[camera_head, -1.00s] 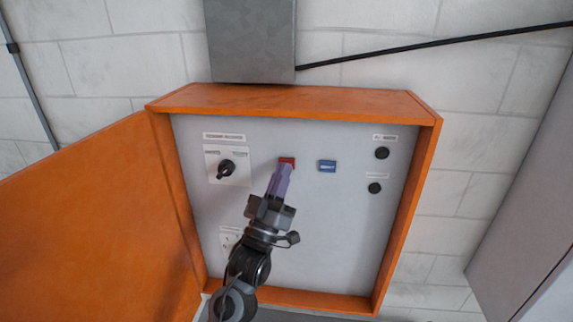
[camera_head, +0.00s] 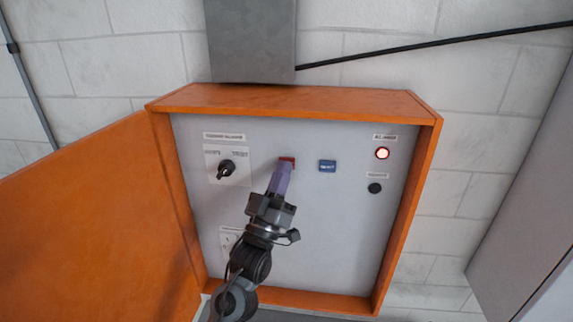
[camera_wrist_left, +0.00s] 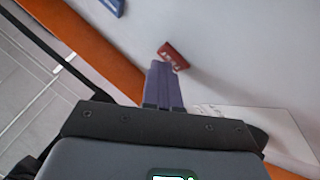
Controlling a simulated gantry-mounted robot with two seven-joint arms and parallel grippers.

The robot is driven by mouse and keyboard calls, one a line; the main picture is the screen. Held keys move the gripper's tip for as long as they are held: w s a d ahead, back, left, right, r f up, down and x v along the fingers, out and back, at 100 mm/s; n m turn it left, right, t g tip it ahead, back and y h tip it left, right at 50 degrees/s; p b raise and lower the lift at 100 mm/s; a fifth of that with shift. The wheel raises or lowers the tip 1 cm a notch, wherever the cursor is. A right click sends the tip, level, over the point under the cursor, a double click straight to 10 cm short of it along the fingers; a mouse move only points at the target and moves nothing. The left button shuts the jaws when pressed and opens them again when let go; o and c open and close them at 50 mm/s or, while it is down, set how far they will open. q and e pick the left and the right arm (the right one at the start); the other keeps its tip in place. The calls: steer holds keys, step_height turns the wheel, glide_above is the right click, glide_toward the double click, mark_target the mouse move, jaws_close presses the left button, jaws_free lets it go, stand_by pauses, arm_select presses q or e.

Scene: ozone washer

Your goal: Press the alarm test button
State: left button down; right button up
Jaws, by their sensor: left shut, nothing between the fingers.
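The red button (camera_head: 287,160) sits on the grey panel (camera_head: 330,230) inside the open orange cabinet, left of the blue button (camera_head: 327,166). My left gripper (camera_head: 283,168) is shut and empty. Its purple fingertips are at the red button and cover its lower part in the head view. In the left wrist view the fingertips (camera_wrist_left: 161,66) lie right at the edge of the red button (camera_wrist_left: 173,55); I cannot tell how firmly they touch. A round lamp (camera_head: 382,153) at the panel's upper right glows red. My right gripper is not in view.
A black rotary switch (camera_head: 226,169) is on the panel's left. A dark round fitting (camera_head: 375,188) is below the lamp. The orange door (camera_head: 95,225) stands open at the left. A grey duct (camera_head: 250,40) is above the cabinet.

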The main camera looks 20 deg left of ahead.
arm_select(q)
steer(key=shift+s+d, duration=0.15)
steer(key=shift+s, duration=0.6)
steer(key=s, duration=0.2)
steer(key=s+d+p, duration=0.1)
steer(key=s, duration=0.2)
stand_by(0.4)
stand_by(0.4)
